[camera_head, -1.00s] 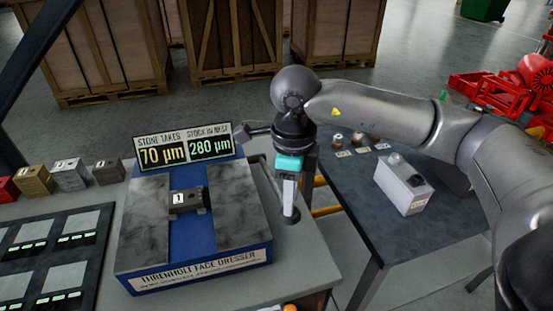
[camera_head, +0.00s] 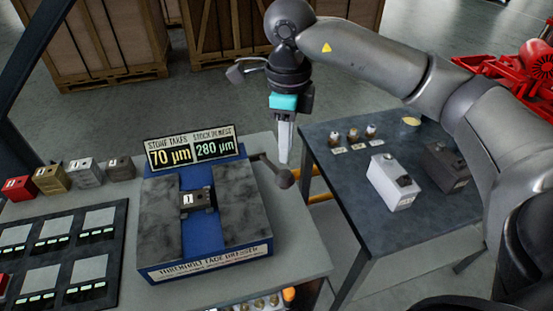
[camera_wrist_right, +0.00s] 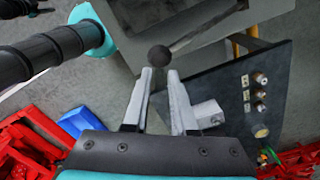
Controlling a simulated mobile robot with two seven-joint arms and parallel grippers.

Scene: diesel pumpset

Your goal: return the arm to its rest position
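My right arm (camera_head: 400,70) reaches in from the right in the head view. Its gripper (camera_head: 283,160) points down above the dresser's lever knob (camera_head: 286,179), with a teal band above the fingers. In the right wrist view the two pale fingers (camera_wrist_right: 160,75) are apart with nothing between them; the dark lever knob (camera_wrist_right: 159,55) shows just beyond their tips. The blue face dresser (camera_head: 255,262) holds a dark block marked 1 (camera_head: 198,199) between two grey slabs. Its display (camera_head: 193,150) reads 70 µm and 280 µm. My left gripper is not in view.
A dark side table (camera_head: 345,180) on the right carries a light grey box (camera_head: 391,183), a dark box (camera_head: 446,166) and small knobbed pieces. Several coloured blocks (camera_head: 53,178) and a dark tray (camera_head: 121,240) are at left. Wooden crates (camera_head: 100,40) stand behind on the floor.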

